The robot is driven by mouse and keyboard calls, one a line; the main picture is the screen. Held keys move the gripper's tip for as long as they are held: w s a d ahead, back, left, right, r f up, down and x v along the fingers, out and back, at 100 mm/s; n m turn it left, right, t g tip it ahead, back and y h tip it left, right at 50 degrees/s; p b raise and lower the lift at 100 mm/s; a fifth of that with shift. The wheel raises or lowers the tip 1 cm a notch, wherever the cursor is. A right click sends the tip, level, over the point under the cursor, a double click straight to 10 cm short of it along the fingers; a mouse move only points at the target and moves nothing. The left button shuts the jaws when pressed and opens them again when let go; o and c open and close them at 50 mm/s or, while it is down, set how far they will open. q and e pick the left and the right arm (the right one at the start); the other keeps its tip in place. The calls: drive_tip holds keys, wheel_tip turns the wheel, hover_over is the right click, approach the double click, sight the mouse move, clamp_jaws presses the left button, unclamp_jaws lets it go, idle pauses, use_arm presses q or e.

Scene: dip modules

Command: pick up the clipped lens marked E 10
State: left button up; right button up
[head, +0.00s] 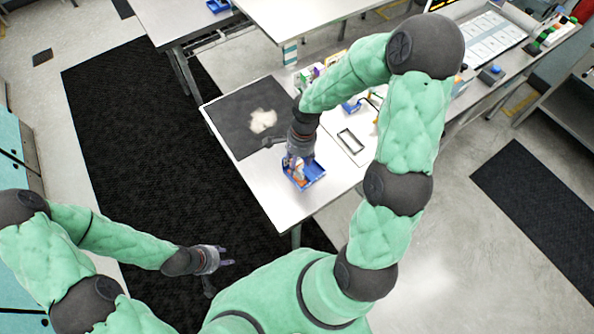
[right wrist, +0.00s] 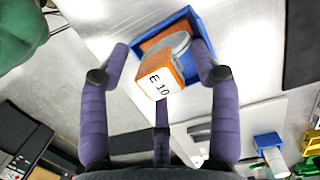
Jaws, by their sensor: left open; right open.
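The clipped lens marked E 10 (right wrist: 157,84) shows in the right wrist view as an orange clip with a white label, with a round grey lens edge behind it. It stands in a small blue bin (right wrist: 207,22), which sits near the table's front corner in the head view (head: 316,180). My right gripper (right wrist: 161,55) is open, with its fingers on either side of the clipped lens and apart from it. In the head view the right gripper (head: 297,155) is just above the bin and partly hides its contents. My left gripper (head: 224,272) is open and empty, away from the table.
The white table (head: 285,207) carries a dark mat (head: 235,105) with a crumpled pale cloth (head: 262,121). A black rectangular outline (head: 350,141) lies right of the bin. Several small coloured items stand further back, partly behind my right arm.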

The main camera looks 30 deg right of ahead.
clamp_jaws()
drive_tip(key=shift+r, duration=0.1)
idle(0.3)
